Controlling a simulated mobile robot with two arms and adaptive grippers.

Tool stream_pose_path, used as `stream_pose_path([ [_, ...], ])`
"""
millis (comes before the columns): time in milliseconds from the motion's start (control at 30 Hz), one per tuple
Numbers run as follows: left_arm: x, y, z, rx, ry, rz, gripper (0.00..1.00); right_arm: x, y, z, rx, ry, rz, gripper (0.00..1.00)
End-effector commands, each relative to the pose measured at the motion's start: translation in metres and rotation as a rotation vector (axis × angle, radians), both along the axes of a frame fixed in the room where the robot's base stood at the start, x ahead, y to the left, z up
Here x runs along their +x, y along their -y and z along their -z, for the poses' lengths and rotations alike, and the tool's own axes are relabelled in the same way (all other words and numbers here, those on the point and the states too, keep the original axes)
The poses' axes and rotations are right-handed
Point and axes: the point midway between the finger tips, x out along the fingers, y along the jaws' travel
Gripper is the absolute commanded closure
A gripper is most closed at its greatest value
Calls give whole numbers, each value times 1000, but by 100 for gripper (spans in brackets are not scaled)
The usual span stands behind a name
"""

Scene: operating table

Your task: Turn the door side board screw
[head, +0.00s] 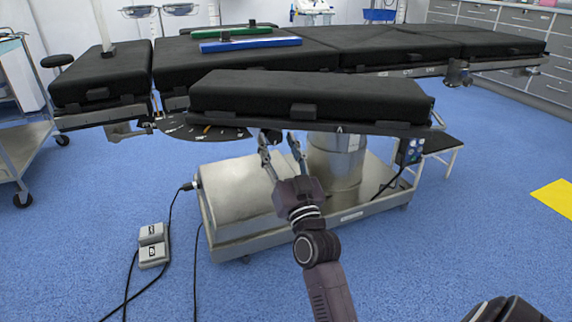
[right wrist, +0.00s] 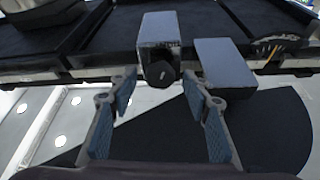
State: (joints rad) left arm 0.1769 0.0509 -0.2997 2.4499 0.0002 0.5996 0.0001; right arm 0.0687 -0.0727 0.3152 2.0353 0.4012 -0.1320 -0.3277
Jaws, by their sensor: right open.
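The side board (head: 310,97) is a black padded board along the near side of the operating table. A dark screw knob (head: 271,136) sits under its front edge. In the right wrist view the screw knob (right wrist: 161,75) is round and black, on the end of a grey block. My right gripper (head: 279,142) is open below the board's edge, its fingers pointing up at the knob. In the right wrist view, my right gripper (right wrist: 160,84) has one finger on each side of the knob, with gaps between. My left gripper is not in view.
A second grey block (right wrist: 225,68) is close beside the knob's right in the wrist view. The table's metal base (head: 240,195) stands behind and below my gripper. A foot pedal (head: 153,245) with cables lies on the blue floor. A trolley (head: 22,140) stands at left.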

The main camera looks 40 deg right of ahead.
Motion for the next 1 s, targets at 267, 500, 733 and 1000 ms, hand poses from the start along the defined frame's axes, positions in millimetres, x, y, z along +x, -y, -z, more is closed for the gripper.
stream_pose_path([
  [267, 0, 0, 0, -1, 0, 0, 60, -42, -13, 20, 0, -4, 0, 55],
  [500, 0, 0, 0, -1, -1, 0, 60, -76, -23, 33, 0, -3, -1, 55],
  [733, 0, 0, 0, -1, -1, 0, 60, -93, -28, 40, 2, 1, -1, 55],
  [1000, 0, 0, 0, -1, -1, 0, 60, -96, -29, 41, 2, 1, -1, 55],
])
